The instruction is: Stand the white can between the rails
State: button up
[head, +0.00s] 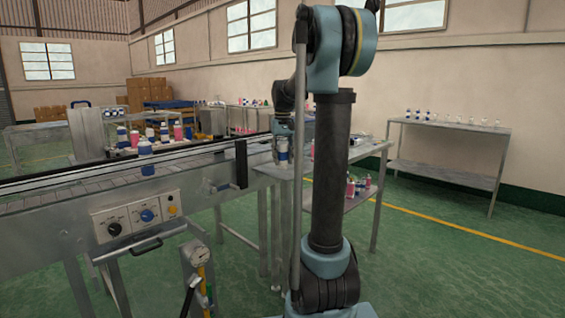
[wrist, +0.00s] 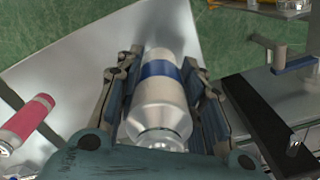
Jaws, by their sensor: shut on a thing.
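My gripper (head: 281,135) is shut on a white can (wrist: 160,106) with a blue band. The can lies between the two fingers in the wrist view, where my gripper (wrist: 163,62) grips it from both sides. In the head view the can (head: 282,157) hangs small below my gripper, near the right end of the conveyor; its base is hard to make out. The rails (head: 190,152) run along the conveyor top, left of my gripper. A dark rail edge (wrist: 258,125) shows to the right of the can in the wrist view.
A pink can (wrist: 38,112) is left of the held can. The conveyor's control panel (head: 138,217) faces forward. A side table (head: 372,150) stands beyond my arm, with bottles on its lower shelf. Green floor is free at right.

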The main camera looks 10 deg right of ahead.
jog(key=shift+f, duration=0.6)
jog(key=o, duration=1)
notch_tip(320, 180, up, 12)
jog(key=s+f, duration=1)
jog(key=s, duration=0.1)
jog(key=s+f+t, duration=0.1)
jog(key=s+f, duration=0.9)
jog(key=s, duration=0.2)
jog(key=s+f+t, duration=0.1)
jog(key=s+f, duration=1)
jog(key=shift+s+d, duration=0.1)
jog(key=shift+s, duration=0.3)
